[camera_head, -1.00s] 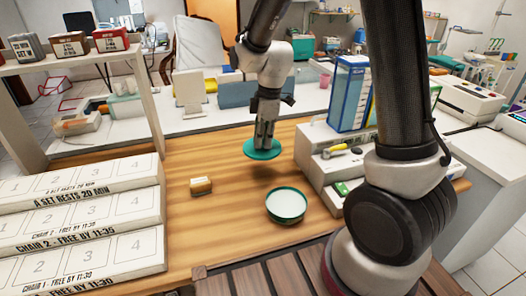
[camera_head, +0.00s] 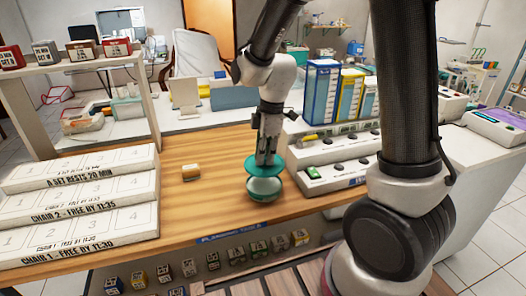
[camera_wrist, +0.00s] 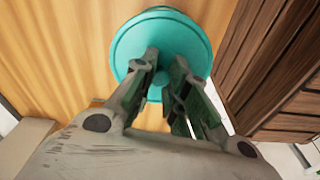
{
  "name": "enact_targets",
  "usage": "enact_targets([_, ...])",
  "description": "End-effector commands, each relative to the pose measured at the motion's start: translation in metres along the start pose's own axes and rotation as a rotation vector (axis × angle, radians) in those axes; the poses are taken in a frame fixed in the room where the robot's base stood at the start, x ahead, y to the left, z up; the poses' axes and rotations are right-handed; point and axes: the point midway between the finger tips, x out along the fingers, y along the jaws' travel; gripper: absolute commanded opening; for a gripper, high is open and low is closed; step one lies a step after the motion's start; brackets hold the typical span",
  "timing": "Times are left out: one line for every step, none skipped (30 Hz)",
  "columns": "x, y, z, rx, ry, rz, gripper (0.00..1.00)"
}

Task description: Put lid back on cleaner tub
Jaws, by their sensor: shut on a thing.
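The teal round lid (camera_head: 264,163) is in my gripper (camera_head: 265,160), whose fingers point down and are shut on it. In the head view the lid is just above the cleaner tub (camera_head: 264,190), a pale round tub standing on the wooden table near its front edge. The lid overlaps the tub's far part in this view, and I cannot tell whether they touch. In the wrist view the teal lid (camera_wrist: 160,45) fills the area beyond the fingers (camera_wrist: 163,80); a second teal rim shows at its top edge.
White numbered step racks (camera_head: 80,200) stand at the left. A grey tiered holder (camera_head: 335,160) with blue and yellow boxes stands close on the right. Small boxes line a shelf below the front edge.

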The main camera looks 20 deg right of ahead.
Motion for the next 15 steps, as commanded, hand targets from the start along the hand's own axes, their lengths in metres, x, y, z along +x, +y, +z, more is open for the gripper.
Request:
enact_targets([0.003,0.0,0.001,0.0,-0.001,-0.002,0.08])
enact_targets([0.005,0.0,0.001,0.0,-0.001,-0.002,0.08])
enact_targets([0.008,0.0,0.001,0.0,-0.001,-0.003,0.08])
enact_targets([0.011,0.0,0.002,0.0,-0.001,-0.003,0.08])
enact_targets([0.014,0.0,0.002,0.0,-0.001,-0.002,0.08])
enact_targets([0.018,-0.001,0.002,0.0,-0.001,-0.003,0.08])
enact_targets([0.021,-0.001,0.003,0.0,-0.001,-0.004,0.08])
enact_targets([0.025,-0.001,0.003,0.0,-0.001,-0.004,0.08])
enact_targets([0.029,-0.001,0.004,0.0,-0.001,-0.003,0.08])
enact_targets([0.032,-0.001,0.004,0.0,-0.001,-0.004,0.08])
enact_targets([0.035,-0.001,0.005,0.0,-0.002,-0.004,0.08])
enact_targets([0.039,-0.001,0.005,0.0,-0.002,-0.003,0.08])
enact_targets([0.042,-0.001,0.005,-0.001,-0.001,-0.003,0.08])
enact_targets([0.044,-0.001,0.006,-0.001,-0.001,-0.003,0.08])
enact_targets([0.048,0.0,0.006,-0.001,-0.001,-0.003,0.08])
